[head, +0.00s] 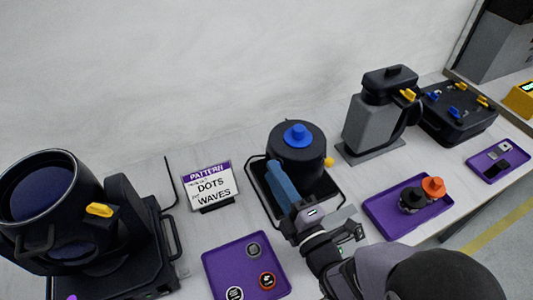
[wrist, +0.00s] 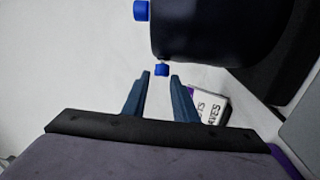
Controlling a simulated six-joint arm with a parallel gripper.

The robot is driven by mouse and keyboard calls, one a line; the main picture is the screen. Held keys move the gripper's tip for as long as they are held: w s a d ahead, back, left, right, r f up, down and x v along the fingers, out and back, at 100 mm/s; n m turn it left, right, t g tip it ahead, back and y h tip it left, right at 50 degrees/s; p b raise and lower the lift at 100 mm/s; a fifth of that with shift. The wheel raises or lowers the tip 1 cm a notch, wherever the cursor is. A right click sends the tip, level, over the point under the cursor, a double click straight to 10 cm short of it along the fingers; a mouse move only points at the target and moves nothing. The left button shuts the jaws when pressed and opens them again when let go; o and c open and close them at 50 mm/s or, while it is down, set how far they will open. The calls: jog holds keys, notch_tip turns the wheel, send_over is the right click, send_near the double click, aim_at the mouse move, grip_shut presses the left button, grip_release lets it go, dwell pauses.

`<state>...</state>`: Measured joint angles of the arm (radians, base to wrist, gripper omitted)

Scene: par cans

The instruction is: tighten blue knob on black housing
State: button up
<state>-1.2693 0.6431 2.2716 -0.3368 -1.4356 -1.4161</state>
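The black housing (head: 297,158) is a drum standing on a dark base, with a large blue knob (head: 298,134) on top and a yellow knob (head: 329,162) on its right side. In the wrist view the housing (wrist: 215,35) fills the top, with the large blue knob (wrist: 141,10) at its left end. A small blue knob (wrist: 162,69) sticks out from its side, just beyond and between my fingertips. My gripper (wrist: 161,77) is open, with a gap between its blue fingers. In the head view my gripper (head: 276,166) is at the housing's left front and hides the small knob.
A purple tray (head: 225,262) with round badges lies in front, and a sign (head: 210,187) stands at left. A purple tray (head: 385,225) with an orange and a black knob is at right. A large black lamp (head: 50,205) stands far left. Other fixtures stand back right.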

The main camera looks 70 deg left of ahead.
jog(key=shift+w+d+f+t, duration=0.15)
jog(key=shift+w+d+t, duration=0.15)
jog(key=shift+w, duration=0.1)
jog(key=shift+a, duration=0.15)
jog(key=a+p, duration=0.2)
jog(key=a, duration=0.5)
jog(key=shift+r, duration=0.3)
grip_shut()
